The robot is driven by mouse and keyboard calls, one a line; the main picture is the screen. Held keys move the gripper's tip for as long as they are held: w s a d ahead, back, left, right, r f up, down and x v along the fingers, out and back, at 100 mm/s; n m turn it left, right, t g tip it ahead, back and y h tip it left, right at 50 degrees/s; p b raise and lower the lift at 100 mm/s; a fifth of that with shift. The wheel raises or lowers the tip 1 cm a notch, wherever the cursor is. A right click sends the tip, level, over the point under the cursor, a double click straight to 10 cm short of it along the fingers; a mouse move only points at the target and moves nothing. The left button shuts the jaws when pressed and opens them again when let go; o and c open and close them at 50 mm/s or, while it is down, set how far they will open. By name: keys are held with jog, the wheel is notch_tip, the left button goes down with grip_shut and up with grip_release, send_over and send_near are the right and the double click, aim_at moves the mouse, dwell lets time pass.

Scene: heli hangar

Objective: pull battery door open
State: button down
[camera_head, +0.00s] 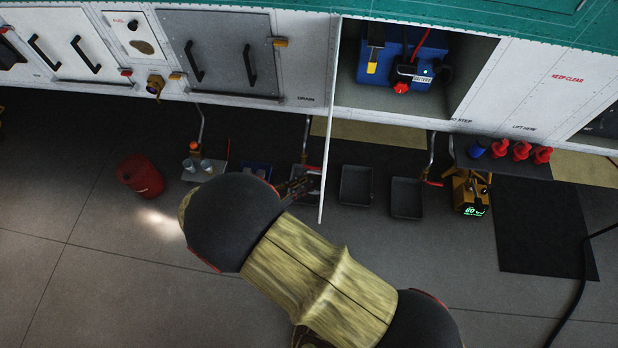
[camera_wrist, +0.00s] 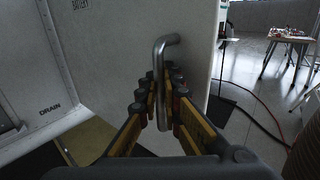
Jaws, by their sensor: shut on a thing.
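The battery door is a pale panel seen nearly edge-on in the head view (camera_head: 328,130). It stands swung out from the hull at the left side of the open battery bay (camera_head: 475,80). In the wrist view the door face (camera_wrist: 110,50) fills the middle, with a "BATTERY" label at its top. My gripper (camera_wrist: 160,92) is shut on the door's bent metal handle (camera_wrist: 162,52), with fingers on both sides of the bar. In the head view my gripper (camera_head: 302,186) is partly hidden behind my arm, left of the door. A blue battery (camera_head: 378,95) sits in the bay.
A grey hatch (camera_head: 222,55) lies left of the bay. A hose (camera_wrist: 265,130) and table (camera_wrist: 289,38) are at right in the wrist view.

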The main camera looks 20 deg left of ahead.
jog(key=shift+f, duration=0.1)
jog(key=c, duration=2.2)
grip_release()
jog(key=shift+s, duration=0.1)
jog(key=shift+c, duration=0.2)
jog(key=shift+r, duration=0.2)
